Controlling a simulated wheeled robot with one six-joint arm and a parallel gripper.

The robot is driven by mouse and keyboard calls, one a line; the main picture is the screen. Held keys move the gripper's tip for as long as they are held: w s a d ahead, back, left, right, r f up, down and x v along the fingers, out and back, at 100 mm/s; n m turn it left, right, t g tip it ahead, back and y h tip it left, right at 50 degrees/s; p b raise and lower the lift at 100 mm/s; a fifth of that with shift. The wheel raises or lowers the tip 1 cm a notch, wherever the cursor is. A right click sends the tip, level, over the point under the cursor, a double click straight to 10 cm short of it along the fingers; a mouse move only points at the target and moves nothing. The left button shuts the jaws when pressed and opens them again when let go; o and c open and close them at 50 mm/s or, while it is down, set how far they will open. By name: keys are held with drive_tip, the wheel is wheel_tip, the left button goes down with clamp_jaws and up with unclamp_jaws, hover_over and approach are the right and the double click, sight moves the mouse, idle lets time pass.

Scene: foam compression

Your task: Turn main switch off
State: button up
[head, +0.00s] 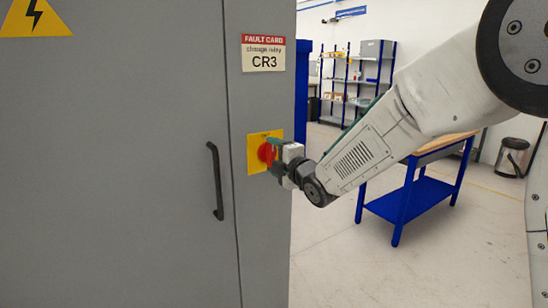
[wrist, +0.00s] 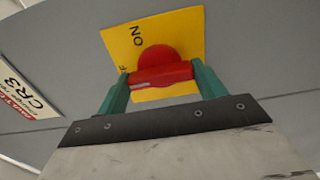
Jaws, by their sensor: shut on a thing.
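The main switch is a red rotary knob (head: 265,153) on a yellow plate (head: 252,160) on the front of a grey cabinet (head: 120,180). In the wrist view the red knob (wrist: 160,70) sits between the two green fingers of my gripper (wrist: 160,84), which are shut on its handle bar. The yellow plate (wrist: 185,35) shows the letters "ON" and part of another label, mostly hidden by a finger. In the head view my gripper (head: 275,160) reaches the knob from the right and covers part of it.
A black door handle (head: 215,180) stands out left of the switch. A fault card reading CR3 (head: 263,53) is above it. A blue-framed workbench (head: 420,195), a shelf rack (head: 355,85) and a bin (head: 512,157) stand behind on the right. Open floor lies right of the cabinet.

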drive_tip(key=shift+f, duration=0.1)
drive_tip(key=o, duration=1)
drive_tip(key=shift+s, duration=0.1)
drive_tip(key=v, duration=0.7)
drive_tip(key=shift+s+d, duration=0.25)
drive_tip(key=shift+s, duration=0.05)
